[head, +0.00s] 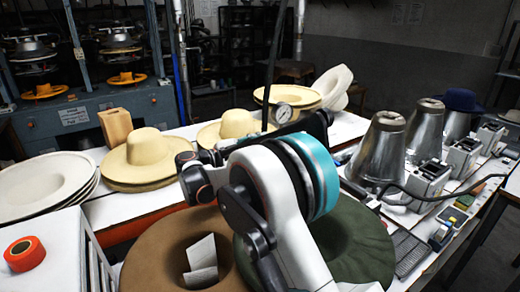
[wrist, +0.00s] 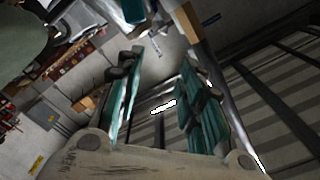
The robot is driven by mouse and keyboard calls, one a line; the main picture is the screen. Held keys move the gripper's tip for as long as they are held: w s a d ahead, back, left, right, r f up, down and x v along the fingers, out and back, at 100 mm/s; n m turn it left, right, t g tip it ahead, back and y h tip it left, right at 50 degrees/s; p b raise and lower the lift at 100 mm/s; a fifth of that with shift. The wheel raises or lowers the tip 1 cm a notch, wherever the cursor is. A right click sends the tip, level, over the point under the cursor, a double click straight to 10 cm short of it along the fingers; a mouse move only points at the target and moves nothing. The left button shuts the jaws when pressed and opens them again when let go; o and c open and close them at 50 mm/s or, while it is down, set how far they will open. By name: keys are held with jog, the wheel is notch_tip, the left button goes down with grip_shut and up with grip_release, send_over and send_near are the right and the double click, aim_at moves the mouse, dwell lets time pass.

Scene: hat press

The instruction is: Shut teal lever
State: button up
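My gripper (wrist: 161,64) shows in the wrist view with its two teal-padded fingers spread apart. I see nothing held between them. A small teal piece (wrist: 133,10) shows at the top edge of the wrist view, beyond the fingertips and apart from them. I cannot tell whether it is the teal lever. In the head view I cannot pick out the lever for sure. My arm, with a teal band on its joint, fills the middle there and hides what is behind it. My fingers cannot be made out in the head view.
A brown hat (head: 150,250) and a dark green hat (head: 360,245) lie in front, partly behind my arm. Cream hats (head: 145,155) stand on the white table at left. Metal cones (head: 382,150) and small machines stand at right. A pressure gauge (head: 283,112) is behind my arm.

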jog(key=shift+d, duration=0.15)
jog(key=c, duration=0.6)
jog(key=d+n, duration=0.1)
jog(key=w+d+n+y+p, duration=0.1)
jog(key=d, duration=0.1)
jog(key=d+n+g+p, duration=0.1)
jog(key=shift+w+d+r+y, duration=0.2)
jog(key=shift+r+y, duration=0.05)
jog(key=shift+y, duration=0.15)
grip_shut()
notch_tip(320, 180, up, 11)
jog(key=w+a+n+g+y+p, duration=0.25)
jog(key=n+g+y+p, duration=0.45)
jog(key=n+y+p, duration=1.1)
jog(key=w+a+f+n+h+p, duration=0.35)
jog(key=a+f+n+p, duration=0.2)
jog(key=p, duration=0.25)
jog(key=shift+n, duration=0.25)
jog(key=shift+s+d+f+p, duration=0.25)
jog(key=shift+s+f, duration=0.1)
jog(key=shift+f, duration=1.45)
jog(key=shift+s+d+f+p, duration=0.2)
jog(key=shift+s+f, duration=0.2)
jog(key=shift+f, duration=1.35)
jog(key=shift+s+d+f+p, duration=0.25)
jog(key=shift+s+f, duration=0.1)
jog(key=shift+f, duration=1.45)
